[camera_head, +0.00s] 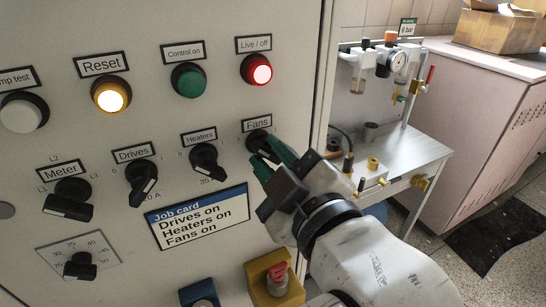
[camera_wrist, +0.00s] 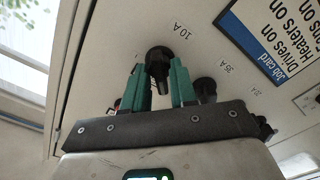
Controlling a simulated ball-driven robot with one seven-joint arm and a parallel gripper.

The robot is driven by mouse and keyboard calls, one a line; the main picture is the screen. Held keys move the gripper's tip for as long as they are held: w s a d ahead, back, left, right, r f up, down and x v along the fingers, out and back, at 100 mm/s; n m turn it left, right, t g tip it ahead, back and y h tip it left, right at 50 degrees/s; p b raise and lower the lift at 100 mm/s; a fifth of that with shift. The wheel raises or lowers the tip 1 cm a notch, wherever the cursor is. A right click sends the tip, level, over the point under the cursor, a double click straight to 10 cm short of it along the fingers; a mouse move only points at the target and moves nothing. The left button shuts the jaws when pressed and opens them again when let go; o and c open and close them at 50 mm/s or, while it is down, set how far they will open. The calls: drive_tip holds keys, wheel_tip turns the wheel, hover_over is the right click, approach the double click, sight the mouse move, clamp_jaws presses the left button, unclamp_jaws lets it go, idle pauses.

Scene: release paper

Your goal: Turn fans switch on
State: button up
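The Fans switch (camera_head: 257,139) is a black rotary knob under the "Fans" label (camera_head: 257,124) on the grey panel. My gripper (camera_head: 270,165) reaches it from the lower right, its green fingers at the knob and hiding part of it. In the wrist view the black knob (camera_wrist: 159,58) beside the "10 A" mark sits between the tips of my gripper (camera_wrist: 158,88). Its handle points back toward the gripper. Gaps show on both sides of the handle, so the fingers are open around it. The exact switch position is hard to read.
The Heaters switch (camera_head: 205,161) and Drives switch (camera_head: 142,182) are to the left. The job card (camera_head: 197,217) is below. The red Live / off lamp (camera_head: 257,69) is lit above. A yellow box with a red key-like knob (camera_head: 277,279) is low down. A metal bench (camera_head: 405,150) stands right.

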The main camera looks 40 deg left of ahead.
clamp_jaws()
drive_tip(key=shift+m+p, duration=0.3)
drive_tip(key=m+p, duration=0.3)
drive_tip(key=shift+r+m, duration=0.15)
drive_tip(key=shift+m, duration=0.15)
drive_tip(key=m+p, duration=0.3)
drive_tip(key=m, duration=0.1)
drive_tip(key=shift+p, duration=0.4)
drive_tip(key=m+p, duration=0.4)
drive_tip(key=m, duration=0.1)
drive_tip(key=shift+m+p, duration=0.35)
drive_tip(key=shift+m, duration=0.05)
drive_tip(key=shift+m+p, duration=1.65)
drive_tip(key=shift+m, duration=0.35)
drive_tip(key=shift+f, duration=0.2)
